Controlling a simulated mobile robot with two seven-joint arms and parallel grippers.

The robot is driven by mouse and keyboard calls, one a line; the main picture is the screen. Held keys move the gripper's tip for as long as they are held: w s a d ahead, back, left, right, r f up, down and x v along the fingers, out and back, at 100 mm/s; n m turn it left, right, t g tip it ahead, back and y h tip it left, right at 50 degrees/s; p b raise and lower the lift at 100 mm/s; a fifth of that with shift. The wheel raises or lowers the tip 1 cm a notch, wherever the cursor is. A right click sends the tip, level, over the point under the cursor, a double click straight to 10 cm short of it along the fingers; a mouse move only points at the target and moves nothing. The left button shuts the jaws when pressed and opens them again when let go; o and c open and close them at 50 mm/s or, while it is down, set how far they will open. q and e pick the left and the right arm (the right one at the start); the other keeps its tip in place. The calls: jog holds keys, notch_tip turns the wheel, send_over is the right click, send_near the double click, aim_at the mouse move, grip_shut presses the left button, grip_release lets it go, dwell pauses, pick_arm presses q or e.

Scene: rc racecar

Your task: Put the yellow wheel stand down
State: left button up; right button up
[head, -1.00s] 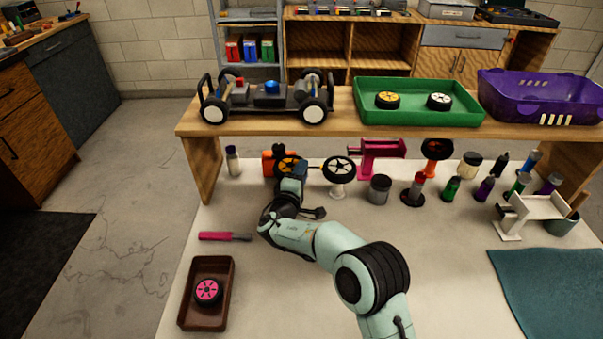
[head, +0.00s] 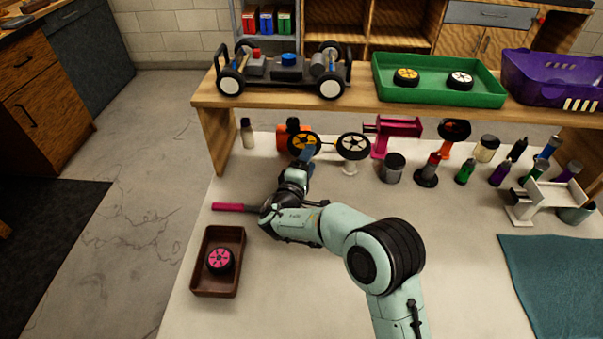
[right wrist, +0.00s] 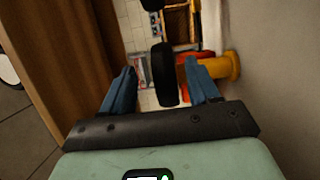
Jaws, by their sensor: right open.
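A black wheel with yellow spokes (head: 304,145) is beside an orange stand (head: 283,137) under the shelf, at the left. A thin yellow rod joins it to a second spoked wheel (head: 353,147) on a white stand (head: 350,168). My right gripper (head: 303,154) is at the yellow-spoked wheel, its fingers partly overlapping it. In the right wrist view the blue fingers (right wrist: 163,92) are apart, with a black tyre (right wrist: 163,75) between them and no clear contact. A yellow cylinder (right wrist: 232,68) with orange parts is beside the right finger. My left gripper is out of view.
The wooden shelf (head: 230,101) overhangs closely, bearing a car chassis (head: 285,72), a green tray (head: 435,94) and a purple basket (head: 550,82). Several bottles and stands fill the right. A brown tray (head: 203,278) holds a pink wheel (head: 220,260). A pink-handled tool (head: 228,207) is beside my wrist.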

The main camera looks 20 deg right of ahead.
jog(key=v, duration=0.6)
dwell(0.4)
